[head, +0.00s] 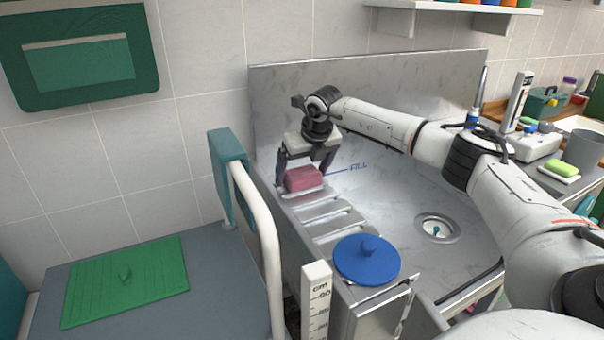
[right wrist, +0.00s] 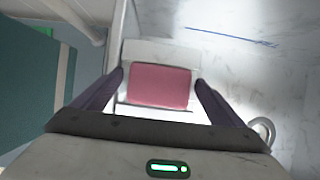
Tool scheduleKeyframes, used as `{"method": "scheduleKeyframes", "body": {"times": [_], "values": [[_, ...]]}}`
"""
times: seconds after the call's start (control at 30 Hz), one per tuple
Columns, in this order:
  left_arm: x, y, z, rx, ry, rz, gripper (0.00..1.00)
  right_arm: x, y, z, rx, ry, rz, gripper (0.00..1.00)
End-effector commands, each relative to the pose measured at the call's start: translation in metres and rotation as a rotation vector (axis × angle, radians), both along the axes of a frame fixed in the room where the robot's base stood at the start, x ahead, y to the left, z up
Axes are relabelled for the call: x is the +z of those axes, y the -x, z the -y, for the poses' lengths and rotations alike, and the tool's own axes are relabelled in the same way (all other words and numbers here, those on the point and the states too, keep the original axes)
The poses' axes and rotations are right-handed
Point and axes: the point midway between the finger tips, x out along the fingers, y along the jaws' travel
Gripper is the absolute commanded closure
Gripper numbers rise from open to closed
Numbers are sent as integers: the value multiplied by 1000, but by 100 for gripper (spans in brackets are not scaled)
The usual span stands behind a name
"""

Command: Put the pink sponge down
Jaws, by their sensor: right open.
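The pink sponge (head: 304,178) sits at the far left end of the metal sink unit, on or just above the first of its raised slats. It also shows in the right wrist view (right wrist: 160,87), lying flat over a pale slat. My right gripper (head: 304,174) is over the sponge, pointing down, with one dark finger on each side. In the right wrist view my right gripper (right wrist: 161,88) is open, with a gap visible between each finger and the sponge. My left gripper is not in view.
A blue round lid (head: 366,259) lies at the near end of the slats. A drain (head: 437,228) is to the right. A white rail (head: 262,240) and a white cm post (head: 316,300) stand in front. A green board (head: 126,282) lies on the grey top at left.

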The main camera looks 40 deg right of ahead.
Motion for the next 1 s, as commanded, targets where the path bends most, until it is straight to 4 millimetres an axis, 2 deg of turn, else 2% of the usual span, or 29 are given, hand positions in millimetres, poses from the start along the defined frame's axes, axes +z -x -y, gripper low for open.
{"method": "scheduleKeyframes", "body": {"times": [0.3, 0.5, 0.7, 1.0], "values": [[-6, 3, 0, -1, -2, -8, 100, 59, 26, -8, 0, 1, 5, 8], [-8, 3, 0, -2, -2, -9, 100, 90, 40, -13, 0, 1, 4, 8], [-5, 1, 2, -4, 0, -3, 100, 103, 46, -15, 0, 1, 1, 8], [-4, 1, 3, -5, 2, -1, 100, 103, 46, -15, 0, 0, 0, 8]]}}
